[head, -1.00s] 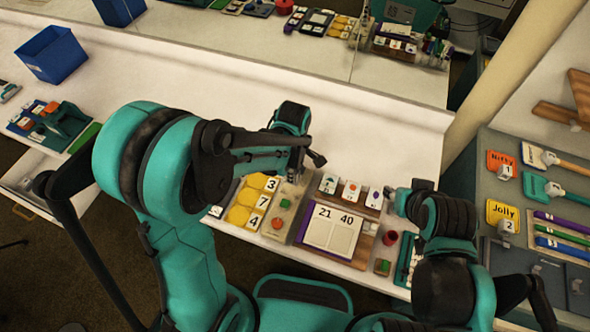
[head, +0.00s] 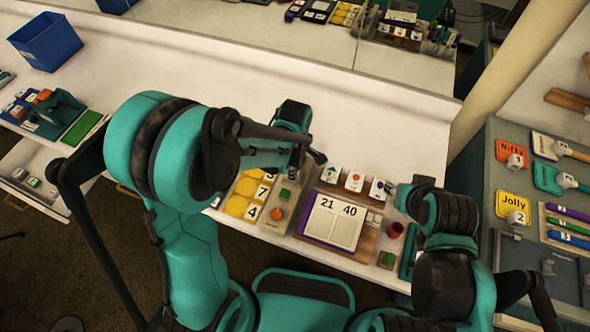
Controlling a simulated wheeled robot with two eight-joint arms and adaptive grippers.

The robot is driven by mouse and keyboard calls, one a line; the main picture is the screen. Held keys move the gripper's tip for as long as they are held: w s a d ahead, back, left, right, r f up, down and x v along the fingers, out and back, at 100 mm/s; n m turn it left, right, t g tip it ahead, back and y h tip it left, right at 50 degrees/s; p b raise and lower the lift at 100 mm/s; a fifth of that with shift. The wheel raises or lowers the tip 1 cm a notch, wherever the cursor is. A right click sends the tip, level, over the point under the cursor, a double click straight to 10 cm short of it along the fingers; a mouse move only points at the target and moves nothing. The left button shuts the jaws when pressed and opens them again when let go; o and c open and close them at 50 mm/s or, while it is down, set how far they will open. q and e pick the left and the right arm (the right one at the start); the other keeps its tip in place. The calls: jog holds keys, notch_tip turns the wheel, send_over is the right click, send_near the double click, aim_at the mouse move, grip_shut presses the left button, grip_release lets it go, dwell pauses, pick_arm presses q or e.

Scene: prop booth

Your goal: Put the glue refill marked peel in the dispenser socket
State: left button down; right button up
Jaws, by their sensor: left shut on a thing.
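My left gripper (head: 308,160) is shut above the near part of the white counter, over the top of the tray with yellow number pieces. What it holds is hidden or too small to make out. My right gripper (head: 391,188) is low beside the row of picture cards; its jaws are too small and dark to read. A teal device (head: 58,113) stands at the far left and may be the dispenser; its socket cannot be made out. No peel marking is legible anywhere.
A blue bin (head: 45,42) stands at the back left. An open drawer (head: 40,165) juts out below the counter. The counter's middle is clear.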

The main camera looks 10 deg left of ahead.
pick_arm(q)
jog(key=c, duration=1.3)
grip_release()
jog(key=shift+c, duration=0.2)
notch_tip(320, 180, up, 12)
jog(key=s+a+r+m+t, duration=0.3)
jog(key=s+a+m+t, duration=0.4)
jog(key=m, duration=0.8)
jog(key=shift+s+a+r+m, duration=0.4)
jog(key=shift+s+a, duration=0.6)
jog(key=shift+s, duration=0.2)
